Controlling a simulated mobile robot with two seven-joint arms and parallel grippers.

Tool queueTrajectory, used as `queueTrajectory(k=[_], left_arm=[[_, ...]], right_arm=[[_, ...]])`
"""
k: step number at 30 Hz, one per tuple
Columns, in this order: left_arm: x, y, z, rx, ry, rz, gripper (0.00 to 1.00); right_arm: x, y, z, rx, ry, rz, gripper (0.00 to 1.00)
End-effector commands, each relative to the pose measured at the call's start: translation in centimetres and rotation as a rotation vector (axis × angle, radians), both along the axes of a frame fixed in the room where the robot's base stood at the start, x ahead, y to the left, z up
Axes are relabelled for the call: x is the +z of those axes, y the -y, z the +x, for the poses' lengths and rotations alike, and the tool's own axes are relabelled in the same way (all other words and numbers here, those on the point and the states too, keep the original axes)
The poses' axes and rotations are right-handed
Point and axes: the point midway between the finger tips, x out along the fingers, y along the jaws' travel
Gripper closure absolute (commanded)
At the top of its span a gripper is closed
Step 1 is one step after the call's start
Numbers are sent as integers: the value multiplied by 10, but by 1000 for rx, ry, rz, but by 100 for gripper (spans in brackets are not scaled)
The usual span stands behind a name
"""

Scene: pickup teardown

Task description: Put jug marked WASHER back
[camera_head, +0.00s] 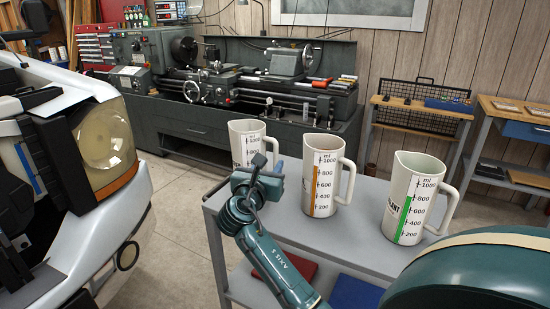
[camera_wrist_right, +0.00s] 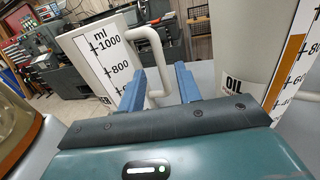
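Three white measuring jugs stand upright on a grey cart. The leftmost jug (camera_head: 241,131) is partly hidden behind my right gripper (camera_head: 262,178); in the right wrist view the jug (camera_wrist_right: 98,58) shows a scale and a label, of which only the last letters show, seemingly "ER". My right gripper (camera_wrist_right: 160,88) is open at this jug's handle (camera_wrist_right: 152,42), with the handle between its parted fingers. The middle jug (camera_head: 321,178) has an orange scale and reads OIL in the wrist view (camera_wrist_right: 236,50). The right jug (camera_head: 411,195) has a green scale and a label ending "LANT". My left gripper is out of view.
The grey cart top (camera_head: 360,235) is bare between the jugs; red and blue items lie on its lower shelf. A pickup front with a headlight (camera_head: 105,145) stands at left. A lathe (camera_head: 230,85) and a wooden-topped bench (camera_head: 425,108) stand behind.

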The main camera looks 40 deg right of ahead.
Motion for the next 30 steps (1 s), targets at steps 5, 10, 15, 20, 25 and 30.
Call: queueTrajectory(k=[5,10,15,20,25,30], left_arm=[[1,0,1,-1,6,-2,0],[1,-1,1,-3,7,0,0],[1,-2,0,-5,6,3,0],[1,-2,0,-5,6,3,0],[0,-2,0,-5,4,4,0],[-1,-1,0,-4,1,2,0]], right_arm=[[-1,-27,-18,1,1,3,66],[0,-38,-26,0,0,1,66],[0,-40,-27,-1,0,1,66],[0,-40,-27,-1,1,1,66],[0,-40,-27,0,1,1,66],[0,-40,-27,0,1,1,66]])
